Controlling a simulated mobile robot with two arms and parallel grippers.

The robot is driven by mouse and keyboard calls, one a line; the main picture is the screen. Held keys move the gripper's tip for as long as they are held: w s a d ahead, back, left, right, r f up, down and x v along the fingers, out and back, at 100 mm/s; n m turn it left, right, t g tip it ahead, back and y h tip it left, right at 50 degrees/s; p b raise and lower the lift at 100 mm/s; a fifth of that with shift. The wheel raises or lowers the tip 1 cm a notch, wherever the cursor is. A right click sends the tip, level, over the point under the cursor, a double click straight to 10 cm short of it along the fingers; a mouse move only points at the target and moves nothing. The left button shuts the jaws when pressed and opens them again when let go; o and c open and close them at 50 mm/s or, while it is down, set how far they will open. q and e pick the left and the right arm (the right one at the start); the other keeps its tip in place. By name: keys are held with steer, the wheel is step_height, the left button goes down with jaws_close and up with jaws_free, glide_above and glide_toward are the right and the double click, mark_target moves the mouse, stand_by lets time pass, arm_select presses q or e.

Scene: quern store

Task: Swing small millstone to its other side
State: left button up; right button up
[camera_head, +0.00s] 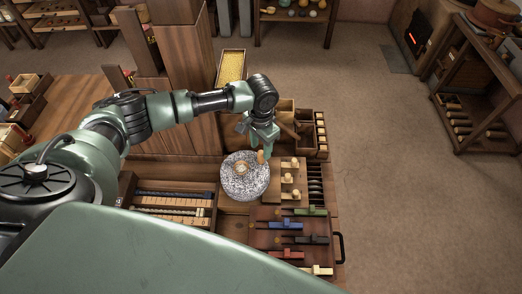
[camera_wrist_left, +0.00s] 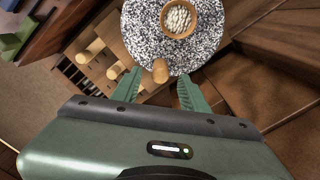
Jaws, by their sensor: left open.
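The small millstone (camera_head: 238,187) is a round, speckled grey stone lying flat on the wooden bench. A pale round hopper (camera_head: 240,168) with light grains sits at its middle. A wooden handle peg (camera_head: 261,157) stands near the rim, at the stone's upper right in the head view. My left gripper (camera_head: 262,146) is just above the peg, pointing down. In the left wrist view the millstone (camera_wrist_left: 205,48) fills the top, and the peg (camera_wrist_left: 160,70) shows between the two open green fingers, apart from both. My right gripper is in neither view.
A board with several wooden knobs (camera_head: 289,180) stands close to the right of the stone. Coloured sliders (camera_head: 287,225) lie in front, and a tray of rods (camera_head: 172,204) is at left. Wooden boxes (camera_head: 304,118) stand behind. The floor at right is clear.

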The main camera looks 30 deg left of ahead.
mark_target(261, 152)
arm_select(q)
step_height(261, 152, down, 5)
steer(key=shift+f, duration=0.1)
stand_by(0.3)
jaws_close()
steer(key=shift+w+a, duration=0.1)
stand_by(1.2)
